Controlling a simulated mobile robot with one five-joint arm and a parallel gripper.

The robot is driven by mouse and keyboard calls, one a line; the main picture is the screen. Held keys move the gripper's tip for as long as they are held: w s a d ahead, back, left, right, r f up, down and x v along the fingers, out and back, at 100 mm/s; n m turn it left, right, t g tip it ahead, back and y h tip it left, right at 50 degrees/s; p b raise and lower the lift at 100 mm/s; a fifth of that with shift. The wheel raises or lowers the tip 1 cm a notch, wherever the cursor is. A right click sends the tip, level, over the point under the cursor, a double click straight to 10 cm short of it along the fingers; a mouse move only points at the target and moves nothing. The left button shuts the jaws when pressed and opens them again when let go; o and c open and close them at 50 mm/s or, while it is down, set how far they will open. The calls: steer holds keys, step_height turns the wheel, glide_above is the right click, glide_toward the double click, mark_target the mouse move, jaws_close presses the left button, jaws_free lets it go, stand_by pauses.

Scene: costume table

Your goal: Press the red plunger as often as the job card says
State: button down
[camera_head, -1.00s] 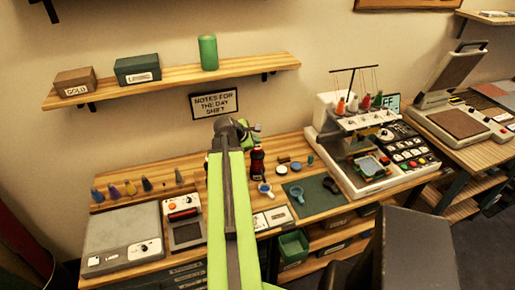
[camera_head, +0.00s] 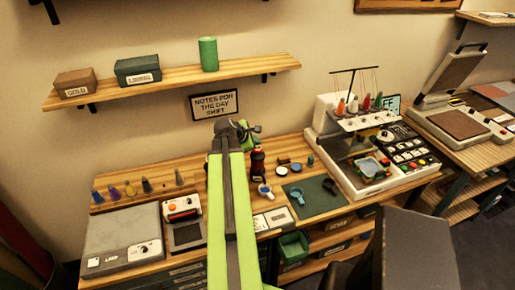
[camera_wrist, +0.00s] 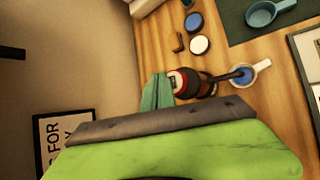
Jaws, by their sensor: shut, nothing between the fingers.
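A dark bottle-shaped dispenser with a red top (camera_head: 257,160) stands on the wooden table, just right of my arm. I take its red top to be the red plunger; it shows in the wrist view (camera_wrist: 183,82) with a pale patch on it. My gripper (camera_head: 256,129) is shut and empty above the dispenser. In the wrist view its greenish fingers (camera_wrist: 157,92) are close to the red top; I cannot tell whether they touch. Pale cards (camera_head: 272,218) lie at the table's front edge, partly behind my arm. Which is the job card, and its writing, I cannot make out.
A blue-filled cup (camera_head: 265,190) stands in front of the dispenser. Small round tins (camera_head: 283,170) and a green mat (camera_head: 312,195) lie to the right. An embroidery machine (camera_head: 350,150) stands farther right. A shelf (camera_head: 170,82) and a sign (camera_head: 215,104) are behind.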

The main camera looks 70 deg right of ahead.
steer(key=shift+f, duration=0.1)
stand_by(0.6)
steer(key=shift+f+b, duration=0.3)
steer(key=shift+b, duration=0.1)
steer(key=shift+f+b, duration=0.85)
stand_by(0.6)
steer(key=shift+r, duration=0.1)
steer(key=shift+r+p, duration=1.15)
steer(key=shift+p, duration=0.1)
step_height(320, 180, up, 5)
steer(key=p, duration=0.5)
steer(key=shift+r, duration=0.1)
